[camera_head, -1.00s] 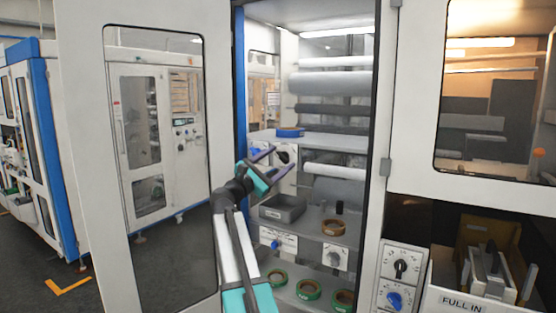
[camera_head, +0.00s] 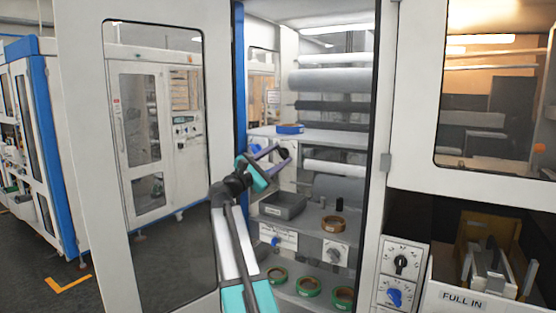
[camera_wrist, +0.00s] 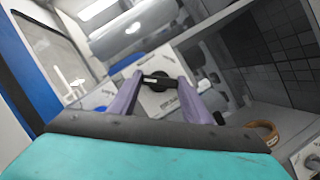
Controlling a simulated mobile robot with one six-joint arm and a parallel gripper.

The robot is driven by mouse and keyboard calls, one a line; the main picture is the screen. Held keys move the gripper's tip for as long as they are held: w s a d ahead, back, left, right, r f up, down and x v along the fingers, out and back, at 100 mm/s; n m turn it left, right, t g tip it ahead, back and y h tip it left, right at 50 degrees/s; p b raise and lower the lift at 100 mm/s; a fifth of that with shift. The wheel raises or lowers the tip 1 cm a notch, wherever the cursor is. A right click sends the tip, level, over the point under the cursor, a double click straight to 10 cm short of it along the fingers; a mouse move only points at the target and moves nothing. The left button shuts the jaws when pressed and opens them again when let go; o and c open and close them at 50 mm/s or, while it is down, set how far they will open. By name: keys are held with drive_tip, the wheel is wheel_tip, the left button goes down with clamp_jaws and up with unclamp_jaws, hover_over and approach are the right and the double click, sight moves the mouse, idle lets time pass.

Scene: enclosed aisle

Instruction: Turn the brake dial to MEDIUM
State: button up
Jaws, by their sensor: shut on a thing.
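A black dial knob (camera_wrist: 158,82) sits on a white panel (camera_wrist: 152,100) inside the open cabinet. It also shows in the head view (camera_head: 284,153), partly covered by my fingers. My gripper (camera_head: 279,157) reaches through the doorway to this panel. In the wrist view its two purple fingers (camera_wrist: 160,86) are closed on the knob from both sides. Lettering on the panel is too small and tilted to read, so I cannot tell the dial's setting.
A grey bin (camera_head: 283,207) and a brown tape roll (camera_head: 333,224) are on the shelf below. Green rolls (camera_head: 308,287) lie lower down. Other dials sit on a lower panel (camera_head: 335,254) and right of the doorway (camera_head: 401,262). The open cabinet door (camera_head: 82,130) stands left of my arm.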

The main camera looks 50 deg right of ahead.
drive_tip(key=m+b, duration=0.2)
drive_tip(key=m+g+y+b, duration=0.1)
drive_tip(key=m+b, duration=0.1)
drive_tip(key=m, duration=0.1)
drive_tip(key=shift+w+m+g+y, duration=0.2)
drive_tip(key=shift+m+g+y, duration=0.1)
drive_tip(key=m+y+b, duration=0.1)
drive_tip(key=m, duration=0.1)
drive_tip(key=m+y+b, duration=0.1)
drive_tip(key=m+b, duration=0.1)
drive_tip(key=m, duration=0.1)
drive_tip(key=shift+r+m+g, duration=0.2)
drive_tip(key=shift+m+g, duration=0.1)
drive_tip(key=shift+g, duration=0.1)
drive_tip(key=o, duration=1)
drive_tip(key=shift+o, duration=0.2)
drive_tip(key=w+a+b, duration=0.2)
drive_tip(key=a, duration=1.1)
drive_tip(key=shift+a, duration=0.4)
